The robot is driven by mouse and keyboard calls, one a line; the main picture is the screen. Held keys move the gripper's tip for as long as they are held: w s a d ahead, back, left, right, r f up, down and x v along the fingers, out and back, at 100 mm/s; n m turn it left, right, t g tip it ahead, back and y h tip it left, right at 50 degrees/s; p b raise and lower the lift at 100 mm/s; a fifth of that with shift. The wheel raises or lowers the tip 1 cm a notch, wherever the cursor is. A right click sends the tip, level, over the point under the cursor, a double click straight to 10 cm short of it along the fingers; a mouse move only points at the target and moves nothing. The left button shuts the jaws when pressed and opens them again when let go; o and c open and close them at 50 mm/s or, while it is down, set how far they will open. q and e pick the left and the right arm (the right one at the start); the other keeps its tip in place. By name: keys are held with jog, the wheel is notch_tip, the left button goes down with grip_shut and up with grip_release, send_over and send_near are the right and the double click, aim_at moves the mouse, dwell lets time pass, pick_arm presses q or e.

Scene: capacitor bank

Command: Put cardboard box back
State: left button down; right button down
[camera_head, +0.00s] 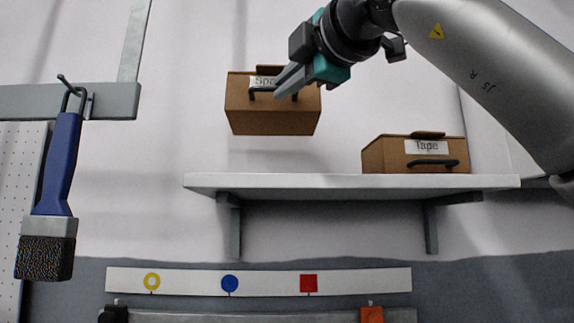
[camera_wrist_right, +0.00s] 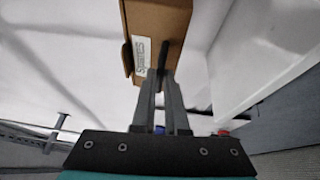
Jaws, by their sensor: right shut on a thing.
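A brown cardboard box (camera_head: 272,118) with a white label, partly covered by my gripper, that starts with "Sp" hangs in the air above the left part of the white wall shelf (camera_head: 350,182). My right gripper (camera_head: 278,92) reaches in from the upper right and is shut on the box's black front handle. The same box (camera_wrist_right: 160,25) and handle show in the right wrist view, with the fingertips (camera_wrist_right: 166,78) at the handle. A gap of bare wall shows between the box's underside and the shelf. My left gripper is not in view.
A second cardboard box (camera_head: 385,156) labelled "Tape" stands on the shelf's right part. The shelf's left part is clear. A blue-handled brush (camera_head: 60,165) hangs from a hook at the left. A white strip (camera_head: 190,282) with coloured markers runs below the shelf.

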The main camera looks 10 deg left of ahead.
notch_tip(320, 180, down, 11)
jog(key=shift+b, duration=0.3)
jog(key=c, duration=1.2)
grip_release()
jog(key=shift+r, duration=0.1)
jog(key=b+v, duration=0.5)
jog(key=v, duration=0.7)
jog(key=shift+b, duration=0.4)
jog(key=shift+w, duration=0.1)
